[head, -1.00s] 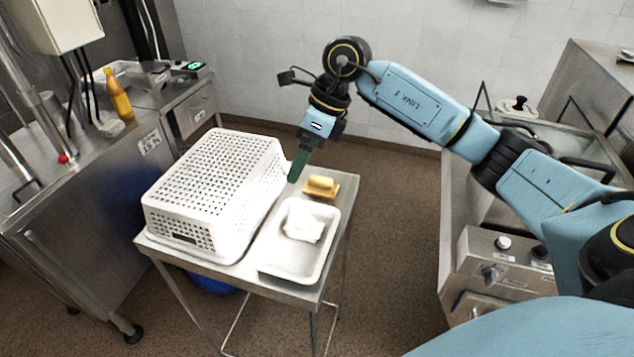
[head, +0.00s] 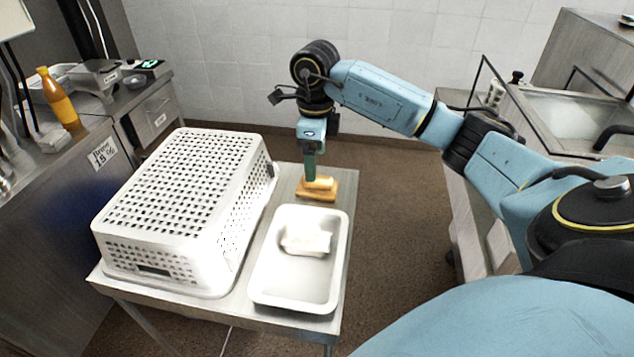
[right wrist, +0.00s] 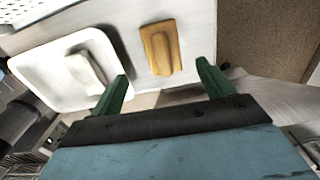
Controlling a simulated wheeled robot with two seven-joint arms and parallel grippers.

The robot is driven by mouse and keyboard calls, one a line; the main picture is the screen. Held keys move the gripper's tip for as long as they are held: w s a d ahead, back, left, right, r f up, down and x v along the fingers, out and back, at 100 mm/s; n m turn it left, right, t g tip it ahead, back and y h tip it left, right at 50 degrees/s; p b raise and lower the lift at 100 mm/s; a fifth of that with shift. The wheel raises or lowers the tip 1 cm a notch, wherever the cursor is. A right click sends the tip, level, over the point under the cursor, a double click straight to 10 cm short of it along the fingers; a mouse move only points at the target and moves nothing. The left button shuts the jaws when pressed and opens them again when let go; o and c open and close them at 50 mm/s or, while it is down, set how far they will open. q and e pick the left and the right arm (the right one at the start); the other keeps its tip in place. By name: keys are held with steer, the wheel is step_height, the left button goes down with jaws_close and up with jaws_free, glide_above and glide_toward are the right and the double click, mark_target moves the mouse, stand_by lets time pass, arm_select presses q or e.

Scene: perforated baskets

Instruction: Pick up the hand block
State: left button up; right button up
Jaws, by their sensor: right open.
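The hand block (head: 325,191), a tan wooden block with a raised grip, lies on the small metal table behind the white tray. It also shows in the right wrist view (right wrist: 160,47), ahead of the gap between my fingers. My right gripper (head: 310,179) points down at the block, with green fingers over or beside its left part. In the right wrist view my gripper (right wrist: 162,84) is open, with nothing between its fingertips. The head view does not show whether a finger touches the block. My left gripper is not in view.
A white tray (head: 262,283) with a white lump (head: 305,240) stands in front of the block. A large white perforated basket (head: 180,190) stands upside down at the left of the table. A metal counter with an orange bottle (head: 58,98) is at far left.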

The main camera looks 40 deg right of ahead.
mark_target(317, 184)
step_height(317, 184, down, 2)
steer(key=shift+w+f, duration=0.15)
steer(key=f, duration=0.2)
steer(key=f+p, duration=0.1)
steer(key=shift+d+f, duration=0.25)
steer(key=shift+f, duration=0.6)
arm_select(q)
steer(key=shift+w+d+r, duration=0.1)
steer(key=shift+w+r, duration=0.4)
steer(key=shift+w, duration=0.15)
arm_select(e)
steer(key=c, duration=1.1)
